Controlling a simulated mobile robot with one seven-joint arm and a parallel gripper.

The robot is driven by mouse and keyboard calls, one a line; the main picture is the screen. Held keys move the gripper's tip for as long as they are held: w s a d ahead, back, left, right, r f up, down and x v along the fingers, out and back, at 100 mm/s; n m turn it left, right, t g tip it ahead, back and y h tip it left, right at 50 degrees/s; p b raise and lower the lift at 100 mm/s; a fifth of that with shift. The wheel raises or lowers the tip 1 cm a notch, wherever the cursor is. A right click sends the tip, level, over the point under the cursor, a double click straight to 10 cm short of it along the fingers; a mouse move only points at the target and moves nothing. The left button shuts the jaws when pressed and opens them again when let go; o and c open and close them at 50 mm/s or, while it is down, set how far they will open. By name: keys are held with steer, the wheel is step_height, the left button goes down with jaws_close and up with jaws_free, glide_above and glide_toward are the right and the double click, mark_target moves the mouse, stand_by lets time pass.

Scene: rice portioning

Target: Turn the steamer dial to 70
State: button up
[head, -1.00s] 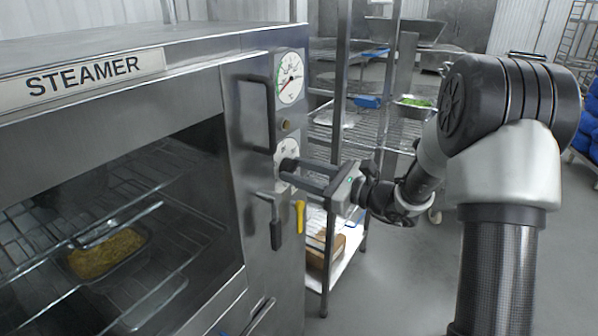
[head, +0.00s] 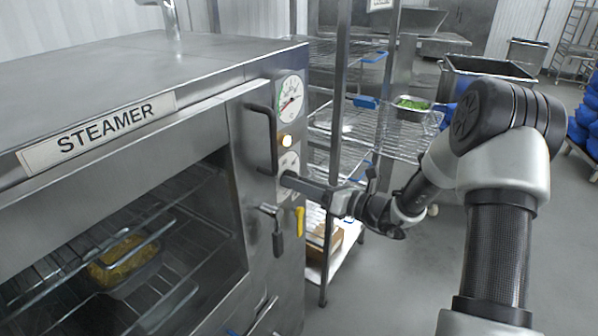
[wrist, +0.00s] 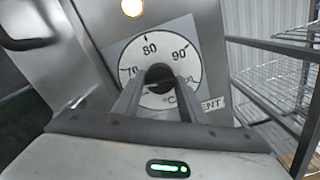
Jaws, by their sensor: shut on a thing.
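The steamer (head: 180,45) stands at the left, with a glass door and a sign on its front. Its white dial plate (head: 289,162) sits on the right-hand control panel, below a gauge (head: 290,96) and a lit amber lamp (head: 286,141). In the wrist view the dial plate (wrist: 135,50) reads 70, 80 and 90, with 70 at left and 80 near the top. My gripper (head: 287,180) is shut on the black dial knob (wrist: 158,74) at the plate's centre. The fingers hide part of the knob and the plate's lower area, so its pointer is unclear.
A wire shelf rack (head: 375,132) with a tray of green food (head: 412,108) stands right behind the panel. A pan of yellow food (head: 122,262) is inside the steamer.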

steer(key=shift+m+p, duration=1.75)
steer(key=shift+m, duration=0.15)
steer(key=o, duration=1)
steer(key=shift+s, duration=0.1)
steer(key=b+v, duration=0.1)
steer(key=v, duration=1.6)
steer(key=shift+s+d, duration=0.1)
steer(key=shift+d, duration=0.1)
